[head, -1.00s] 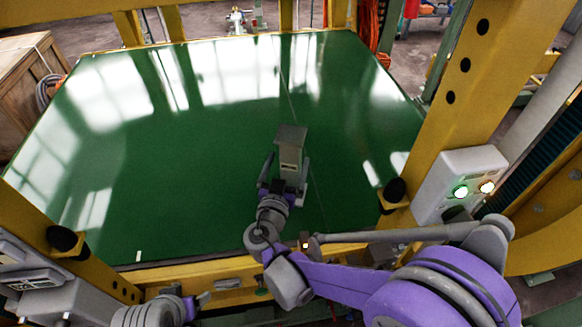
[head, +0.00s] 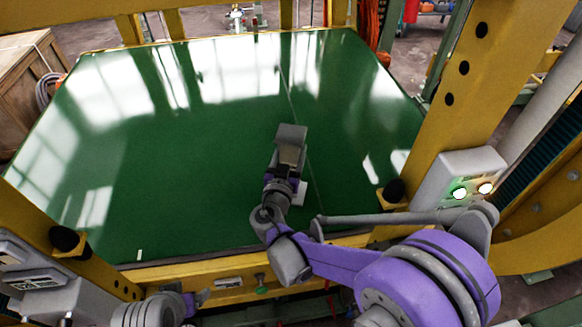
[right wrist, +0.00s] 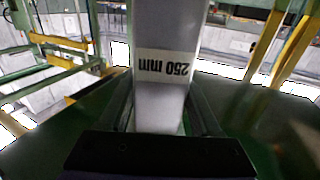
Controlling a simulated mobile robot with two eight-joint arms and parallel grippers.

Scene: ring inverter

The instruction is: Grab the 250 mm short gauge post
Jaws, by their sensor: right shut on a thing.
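The gauge post (head: 291,133) is a grey block-shaped post over the green table. In the right wrist view the post (right wrist: 172,30) is pale grey, with a white label reading "250 mm" upside down. My right gripper (right wrist: 160,112) is shut on it, one finger along each side. In the head view my right gripper (head: 284,165) overlaps the post's lower part, so its foot is hard to make out. A small white patch (head: 301,192) shows just below the gripper; I cannot tell what it belongs to. My left gripper (head: 200,299) is low at the left front, its opening unclear.
The green table (head: 190,160) is otherwise mostly clear, with bright window reflections. A yellow frame post (head: 440,130) stands at the right, carrying a grey control box (head: 462,176) with lit buttons. A yellow beam (head: 235,290) runs along the front. A wooden crate (head: 25,85) stands at far left.

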